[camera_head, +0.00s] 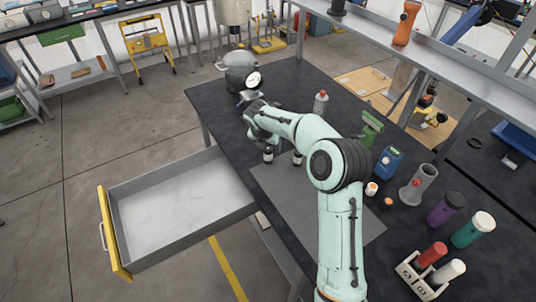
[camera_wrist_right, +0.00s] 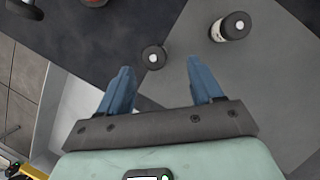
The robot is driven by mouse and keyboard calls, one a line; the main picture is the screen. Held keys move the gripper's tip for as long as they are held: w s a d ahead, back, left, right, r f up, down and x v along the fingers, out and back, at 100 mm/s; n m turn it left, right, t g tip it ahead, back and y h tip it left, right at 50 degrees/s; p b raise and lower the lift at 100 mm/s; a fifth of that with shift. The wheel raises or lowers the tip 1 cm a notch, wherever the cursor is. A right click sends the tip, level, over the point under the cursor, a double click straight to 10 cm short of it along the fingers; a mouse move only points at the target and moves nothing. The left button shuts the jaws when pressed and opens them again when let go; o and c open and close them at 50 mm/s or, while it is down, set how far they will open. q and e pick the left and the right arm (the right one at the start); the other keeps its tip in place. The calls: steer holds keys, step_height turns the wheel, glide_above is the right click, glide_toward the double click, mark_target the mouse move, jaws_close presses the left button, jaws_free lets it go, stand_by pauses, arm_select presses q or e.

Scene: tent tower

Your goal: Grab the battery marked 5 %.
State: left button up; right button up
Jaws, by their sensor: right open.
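Two small dark cylinders with pale bands stand on the table, one (camera_head: 268,155) near the drawer-side edge and one (camera_head: 298,158) to its right. In the right wrist view, one (camera_wrist_right: 153,57) shows from above between and just beyond my fingertips, with a pale round top. The other (camera_wrist_right: 231,27) leans outward in view to the right, on the grey mat. I cannot read any charge marking on either. My right gripper (camera_wrist_right: 160,64) is open and empty, its two blue fingers apart. My left gripper is not in view.
An open drawer (camera_head: 180,200) with a yellow front juts out left of the table. A grey pot (camera_head: 240,70) stands at the far end. A red-and-white bottle (camera_head: 320,103), blue canister (camera_head: 388,162), purple cylinder (camera_head: 446,208) and teal cylinder (camera_head: 473,229) stand to the right.

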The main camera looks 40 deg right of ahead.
mark_target(268, 149)
steer(key=x, duration=0.7)
steer(key=shift+w+a+f, duration=0.15)
steer(key=shift+w+f, duration=0.2)
steer(key=shift+w, duration=0.05)
steer(key=shift+c, duration=0.3)
steer(key=c, duration=1)
